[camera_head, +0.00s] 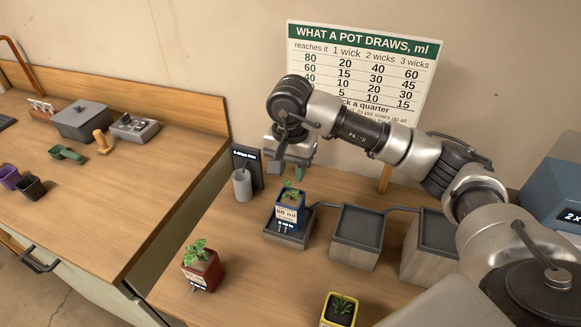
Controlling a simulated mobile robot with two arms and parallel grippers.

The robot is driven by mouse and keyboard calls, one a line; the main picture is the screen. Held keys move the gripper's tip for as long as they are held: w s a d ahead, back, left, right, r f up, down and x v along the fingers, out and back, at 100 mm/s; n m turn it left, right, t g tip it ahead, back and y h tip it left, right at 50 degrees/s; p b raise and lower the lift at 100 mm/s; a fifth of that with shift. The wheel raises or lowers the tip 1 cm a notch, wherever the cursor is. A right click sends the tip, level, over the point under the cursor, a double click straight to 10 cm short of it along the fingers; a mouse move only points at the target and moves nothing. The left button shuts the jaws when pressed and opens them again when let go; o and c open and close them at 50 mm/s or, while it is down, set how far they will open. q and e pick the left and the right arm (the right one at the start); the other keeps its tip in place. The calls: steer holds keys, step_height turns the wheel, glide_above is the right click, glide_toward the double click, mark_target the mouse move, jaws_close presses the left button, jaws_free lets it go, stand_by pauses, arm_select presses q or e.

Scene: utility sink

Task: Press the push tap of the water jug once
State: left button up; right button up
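I cannot make out a push tap in the camera_head view. A blue-grey box-like container (556,182) with a black label stands at the right edge, cut off by the frame. I cannot tell whether it is the water jug. My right arm reaches in from the lower right across the bench. My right gripper (288,170) points down above and behind a small blue plant pot (288,215), apart from it. Its fingers are small and dark, and the gap between them is unclear. My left gripper is not in view.
The blue pot stands on a low grey tray (301,240), linked by a pipe to higher grey trays (356,236). A red pot (203,270), yellow pot (340,309) and grey cup (242,185) stand around. A chart (360,65) is behind.

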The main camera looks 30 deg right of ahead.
jaws_close()
stand_by(1.2)
